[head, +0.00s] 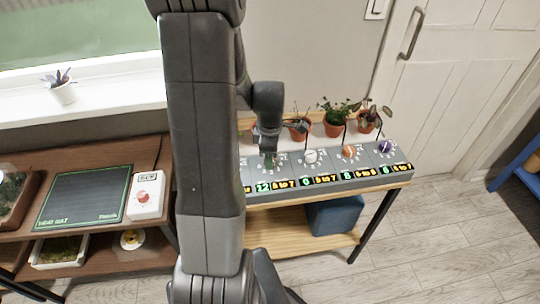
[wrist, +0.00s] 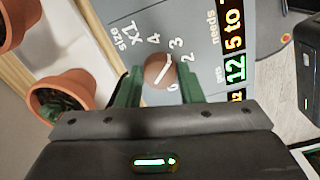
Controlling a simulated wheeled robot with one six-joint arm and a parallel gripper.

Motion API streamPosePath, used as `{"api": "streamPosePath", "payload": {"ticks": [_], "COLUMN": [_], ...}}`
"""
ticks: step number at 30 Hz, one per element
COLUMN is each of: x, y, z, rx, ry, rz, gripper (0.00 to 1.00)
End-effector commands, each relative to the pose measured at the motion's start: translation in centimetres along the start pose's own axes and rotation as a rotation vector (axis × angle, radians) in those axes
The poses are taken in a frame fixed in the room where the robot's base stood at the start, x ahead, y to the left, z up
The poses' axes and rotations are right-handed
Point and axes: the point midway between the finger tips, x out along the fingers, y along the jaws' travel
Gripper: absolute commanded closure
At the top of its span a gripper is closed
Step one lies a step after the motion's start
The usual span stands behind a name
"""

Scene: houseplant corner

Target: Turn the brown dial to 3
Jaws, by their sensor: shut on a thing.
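The brown dial (wrist: 160,70) shows in the wrist view on a grey panel, with a white pointer line across its face. The line slants up and right, toward the area of the 2 and the 3; I cannot tell exactly which mark it meets. My gripper (wrist: 160,88) is shut on the dial, one green finger on each side. Beside it, a display (wrist: 235,70) reads 12 in green and "5 to" in yellow. In the head view my gripper (head: 268,160) is down at the grey panel (head: 330,168) and hides the brown dial.
White (head: 311,156), orange (head: 348,151) and purple (head: 385,147) dials sit to the right on the panel. Potted plants (head: 337,122) stand behind. A heat mat (head: 83,197) and a white box with a red knob (head: 146,194) lie on the left table.

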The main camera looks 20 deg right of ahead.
Motion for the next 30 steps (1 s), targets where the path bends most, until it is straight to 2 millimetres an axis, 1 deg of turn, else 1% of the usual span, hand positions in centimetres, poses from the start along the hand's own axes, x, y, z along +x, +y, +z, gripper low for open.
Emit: {"api": "streamPosePath", "payload": {"ticks": [2,3,5,6,14,17,20,22,30], "x": [-0.1,-0.1,-0.1,-0.1,-0.1,-0.7,-2.0,-3.3,-9.6], "y": [0.1,0.1,0.1,0.1,0.0,0.1,0.1,0.1,0.1], "z": [0.0,0.0,0.0,0.0,0.0,0.0,0.0,0.0,0.0], "rx": [0.000,0.000,0.000,0.000,0.001,0.001,0.001,0.001,0.000], "ry": [0.000,0.000,0.000,0.000,0.000,0.000,0.000,0.000,0.000], "rz": [0.002,0.002,0.002,0.002,0.001,0.003,0.006,0.007,0.008], "gripper": [0.89,0.58,0.47,0.44,0.44,0.44,0.44,0.44,0.44]}}
